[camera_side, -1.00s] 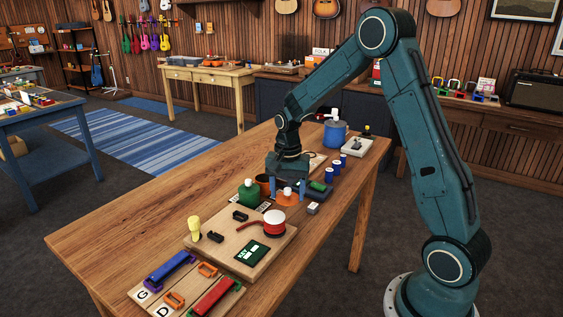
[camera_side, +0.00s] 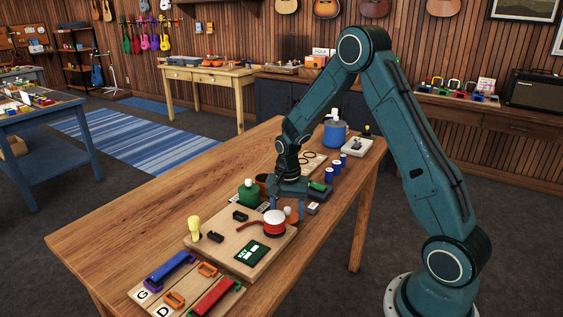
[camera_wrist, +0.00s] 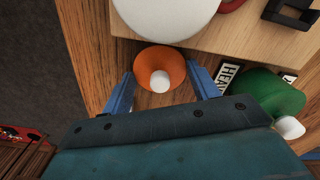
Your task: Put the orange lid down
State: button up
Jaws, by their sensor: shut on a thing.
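The orange lid (camera_side: 294,217), with a pale round knob, is between the blue fingers of my gripper (camera_side: 288,206). In the side view it is partly hidden behind the red pot with a white top (camera_side: 274,223). In the wrist view the lid (camera_wrist: 160,62) shows from above, between the two fingertips (camera_wrist: 162,80), just off the edge of the wooden board (camera_wrist: 245,35). My gripper is shut on the lid. Whether the lid touches the table cannot be told.
A green bottle with a white cap (camera_side: 248,193) stands close by, left of my gripper. Blue cans (camera_side: 329,175) stand behind. Bare tabletop (camera_side: 130,230) lies left.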

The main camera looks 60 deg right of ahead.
aim_at(287, 208)
jog(key=shift+f, duration=0.15)
jog(key=o, duration=0.9)
jog(key=shift+o, duration=0.2)
jog(key=shift+r, duration=0.2)
notch_tip(287, 208, up, 12)
dwell(0.6)
